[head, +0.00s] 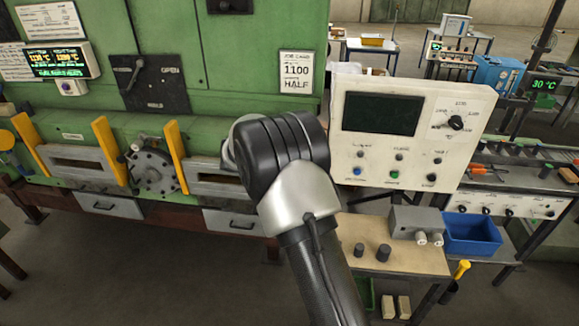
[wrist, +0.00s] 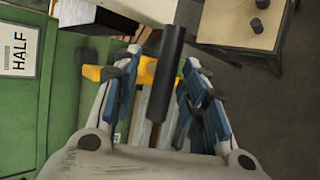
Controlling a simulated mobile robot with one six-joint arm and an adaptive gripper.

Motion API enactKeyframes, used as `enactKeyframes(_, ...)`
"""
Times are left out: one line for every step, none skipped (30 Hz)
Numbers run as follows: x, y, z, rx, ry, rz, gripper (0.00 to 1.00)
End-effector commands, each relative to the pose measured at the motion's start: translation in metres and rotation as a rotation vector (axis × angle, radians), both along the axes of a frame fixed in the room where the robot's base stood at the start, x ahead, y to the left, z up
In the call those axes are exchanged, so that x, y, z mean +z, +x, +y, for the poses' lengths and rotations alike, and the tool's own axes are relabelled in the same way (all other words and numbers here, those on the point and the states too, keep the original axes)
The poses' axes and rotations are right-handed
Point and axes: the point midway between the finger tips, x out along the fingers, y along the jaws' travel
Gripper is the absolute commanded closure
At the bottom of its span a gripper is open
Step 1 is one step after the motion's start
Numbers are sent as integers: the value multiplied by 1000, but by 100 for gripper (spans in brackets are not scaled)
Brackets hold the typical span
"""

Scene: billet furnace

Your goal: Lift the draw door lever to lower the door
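In the wrist view, a dark cylindrical bar (wrist: 167,85), which looks like the grip of the draw door lever, lies lengthwise in the gap between the fingers of my gripper (wrist: 162,88). The fingers are apart on either side of it, with visible space, and I see no clear contact. In the head view, my arm's wrist hides the gripper and this bar. The draw door itself cannot be made out. Another small lever (head: 133,75) sits on a black plate marked OPEN on the green furnace (head: 230,45), well left of my arm.
A white control panel (head: 410,130) stands right of my arm. Below it, a bench (head: 345,235) holds dark knobs and a grey box (head: 415,220), with a blue bin (head: 472,233) beside it. A yellow part (wrist: 97,73) lies behind the fingers. A job card (head: 296,72) reads HALF.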

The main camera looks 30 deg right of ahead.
Motion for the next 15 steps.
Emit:
enactKeyframes(8, -3, 9, 4, 1, -3, 60)
enactKeyframes(12, -5, 13, 3, 1, -3, 60)
enactKeyframes(18, -8, 20, 5, 0, -4, 60)
enactKeyframes(22, -11, 25, 4, 0, -3, 60)
enactKeyframes(26, -13, 29, 4, -1, -4, 60)
enactKeyframes(31, -17, 35, 4, 0, -3, 60)
enactKeyframes(35, -19, 40, 5, 0, -4, 60)
enactKeyframes(39, -21, 44, 4, 0, -3, 60)
enactKeyframes(44, -24, 49, 4, 0, -3, 60)
enactKeyframes(47, -26, 53, 4, 0, -3, 60)
enactKeyframes(49, -28, 56, 4, 0, -2, 60)
enactKeyframes(53, -30, 60, 2, 0, -2, 60)
enactKeyframes(55, -31, 63, 2, 0, -2, 60)
enactKeyframes(57, -32, 65, 2, -1, -3, 60)
enactKeyframes(59, -34, 68, 3, -1, -3, 60)
